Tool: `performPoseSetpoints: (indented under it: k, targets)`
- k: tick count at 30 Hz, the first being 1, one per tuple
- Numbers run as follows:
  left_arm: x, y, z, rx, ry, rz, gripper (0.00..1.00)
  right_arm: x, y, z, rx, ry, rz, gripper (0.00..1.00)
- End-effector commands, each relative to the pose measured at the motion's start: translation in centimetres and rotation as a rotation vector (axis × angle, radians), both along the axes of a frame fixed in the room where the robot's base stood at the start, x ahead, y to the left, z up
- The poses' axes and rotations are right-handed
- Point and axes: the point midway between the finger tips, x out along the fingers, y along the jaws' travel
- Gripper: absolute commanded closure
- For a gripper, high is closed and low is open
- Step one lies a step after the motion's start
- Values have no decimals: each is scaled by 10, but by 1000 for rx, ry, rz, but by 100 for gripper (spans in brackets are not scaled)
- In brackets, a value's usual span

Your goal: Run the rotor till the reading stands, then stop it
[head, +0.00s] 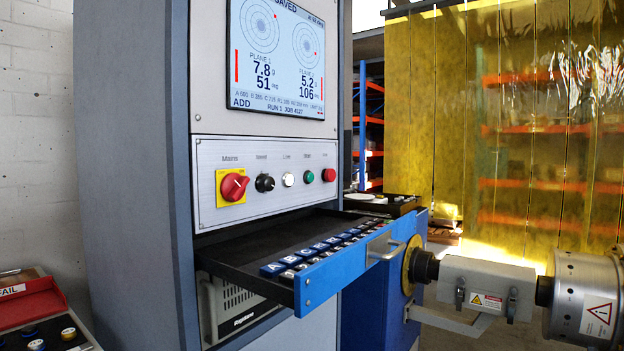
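The screen (277,58) on the cabinet reads SAVED, with 7.8 g at 51 deg for plane 1 and 5.2 at 106 beside it. Below these stand ADD and RUN 1 JOB 4127. The panel under it carries a red mains knob (234,186) on a yellow plate, a black knob (264,183), a white round button or lamp (288,180), a green button (309,177) and a red button (328,175). A drive shaft cover (485,284) runs right to a metal cylinder (588,297), cut by the frame; I cannot tell if this is the rotor. Neither gripper shows.
An open blue-fronted drawer (345,262) with rows of lettered blocks juts out below the panel. A red tray (30,302) marked FAIL lies at lower left. A yellow strip curtain (470,120) hangs behind at right, with shelving beyond it.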

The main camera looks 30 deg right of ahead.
Motion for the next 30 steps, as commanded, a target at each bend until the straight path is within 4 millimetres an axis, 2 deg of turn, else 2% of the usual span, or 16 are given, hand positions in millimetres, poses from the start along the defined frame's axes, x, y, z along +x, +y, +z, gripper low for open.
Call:
performPoseSetpoints:
  k: [1,11,30]
  targets:
    - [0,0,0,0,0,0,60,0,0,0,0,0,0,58]
    - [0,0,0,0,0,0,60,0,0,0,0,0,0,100]
    - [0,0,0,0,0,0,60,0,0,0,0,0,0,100]
